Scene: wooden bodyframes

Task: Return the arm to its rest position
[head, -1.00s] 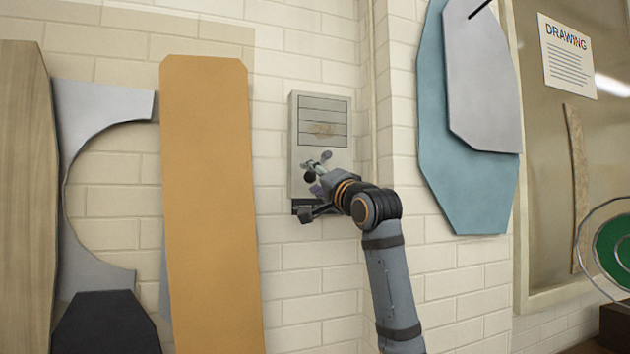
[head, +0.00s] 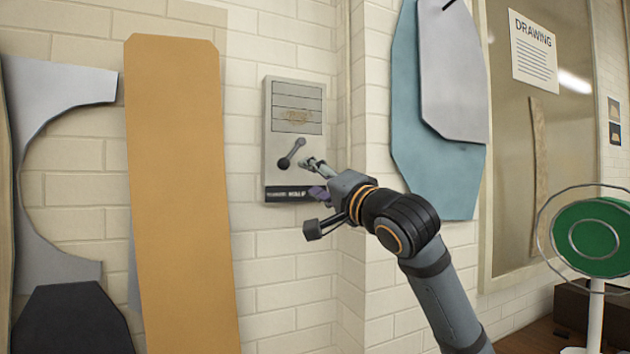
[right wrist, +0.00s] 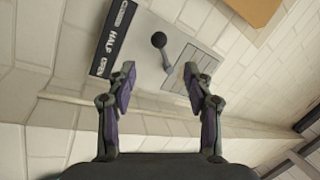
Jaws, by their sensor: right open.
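My right arm reaches up from the bottom right of the head view. Its right gripper (head: 316,178) is near a grey wall box with a dark lever, to the lower right of the lever. In the right wrist view the gripper (right wrist: 160,90) has its two fingers wide apart with nothing between them. The lever (head: 292,153) is on the box's front and clear of the fingers; its dark knob also shows in the right wrist view (right wrist: 158,40). My left gripper is not in view.
The grey box (head: 297,119) hangs on the white brick wall. An orange board (head: 180,200) and grey cut-out panel lean at left. Blue and grey panels (head: 430,165) hang at right, close to my arm. A green disc (head: 595,237) in a wire guard stands far right.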

